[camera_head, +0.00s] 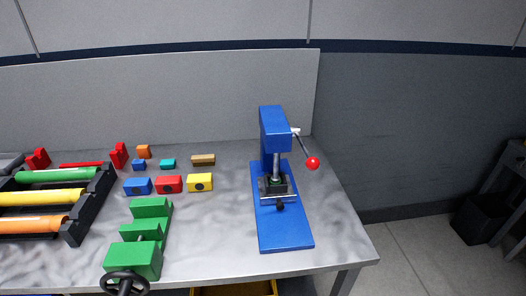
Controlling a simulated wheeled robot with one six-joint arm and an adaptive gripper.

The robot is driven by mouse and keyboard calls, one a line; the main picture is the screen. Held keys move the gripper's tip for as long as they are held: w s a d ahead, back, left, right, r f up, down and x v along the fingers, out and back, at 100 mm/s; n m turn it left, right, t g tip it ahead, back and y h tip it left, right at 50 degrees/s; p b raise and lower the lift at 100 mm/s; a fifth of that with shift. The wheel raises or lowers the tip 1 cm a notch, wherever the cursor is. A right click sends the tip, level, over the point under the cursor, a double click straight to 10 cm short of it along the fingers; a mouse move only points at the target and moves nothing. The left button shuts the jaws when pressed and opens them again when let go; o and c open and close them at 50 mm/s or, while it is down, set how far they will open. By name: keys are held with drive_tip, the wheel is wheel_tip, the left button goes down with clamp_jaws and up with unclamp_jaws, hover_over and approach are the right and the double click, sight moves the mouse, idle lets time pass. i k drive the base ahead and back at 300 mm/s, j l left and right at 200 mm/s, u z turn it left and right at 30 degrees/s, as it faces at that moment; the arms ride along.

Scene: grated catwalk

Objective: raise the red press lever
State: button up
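A blue arbor press (274,134) stands on the right part of a grey metal table. Its lever ends in a red ball (312,164) and slopes down to the right from a pale pivot on the press head. The blue base plate (286,232) reaches toward the table's front edge. My gripper does not show in this view.
A green vise (137,255) with a black handwheel is at the front left. Several coloured blocks (168,184) lie left of the press. A black rack (86,207) holds coloured rolls at far left. Clear tabletop (338,213) lies right of the press. A panel (200,100) stands behind.

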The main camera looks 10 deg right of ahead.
sight(312, 163)
drive_tip(key=i+j, duration=0.15)
drive_tip(key=i, duration=0.35)
drive_tip(key=i+j, duration=0.15)
drive_tip(key=i, duration=0.35)
